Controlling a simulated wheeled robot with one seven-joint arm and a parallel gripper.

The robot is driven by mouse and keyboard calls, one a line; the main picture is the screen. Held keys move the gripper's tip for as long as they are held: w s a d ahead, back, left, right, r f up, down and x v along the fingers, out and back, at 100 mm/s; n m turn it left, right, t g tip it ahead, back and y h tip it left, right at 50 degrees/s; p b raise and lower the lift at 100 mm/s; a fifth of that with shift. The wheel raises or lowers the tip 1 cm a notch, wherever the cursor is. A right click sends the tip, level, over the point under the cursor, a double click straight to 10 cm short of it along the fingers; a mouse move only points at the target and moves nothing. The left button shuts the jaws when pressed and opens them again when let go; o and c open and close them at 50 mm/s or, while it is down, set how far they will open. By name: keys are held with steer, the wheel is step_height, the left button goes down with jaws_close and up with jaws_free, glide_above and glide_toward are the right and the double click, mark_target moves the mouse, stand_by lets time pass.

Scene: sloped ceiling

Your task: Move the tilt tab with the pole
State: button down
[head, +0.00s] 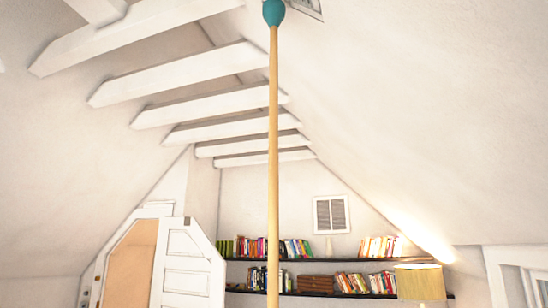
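The pole (273,160) is a long, light wooden stick with a teal rounded tip (273,12). It stands upright through the middle of the head view, and its lower end runs out of the bottom of the picture. The tip is at the top edge, just left of a framed fitting (308,7) on the sloped ceiling, which is cut off by the picture edge. I cannot make out a tilt tab, or whether the tip touches anything. My gripper is not in view.
White ceiling beams (185,72) cross the upper left. A small louvred panel (331,214) is on the far wall above dark shelves (322,259) of books. A lampshade (420,282) stands at lower right. A white panelled door (186,265) is at lower left.

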steer(key=shift+r, duration=0.35)
stand_by(0.4)
steer(key=w+a+r, duration=0.1)
steer(key=a+r, duration=0.4)
steer(key=shift+w+a+r, duration=0.2)
steer(key=shift+w, duration=0.2)
stand_by(0.8)
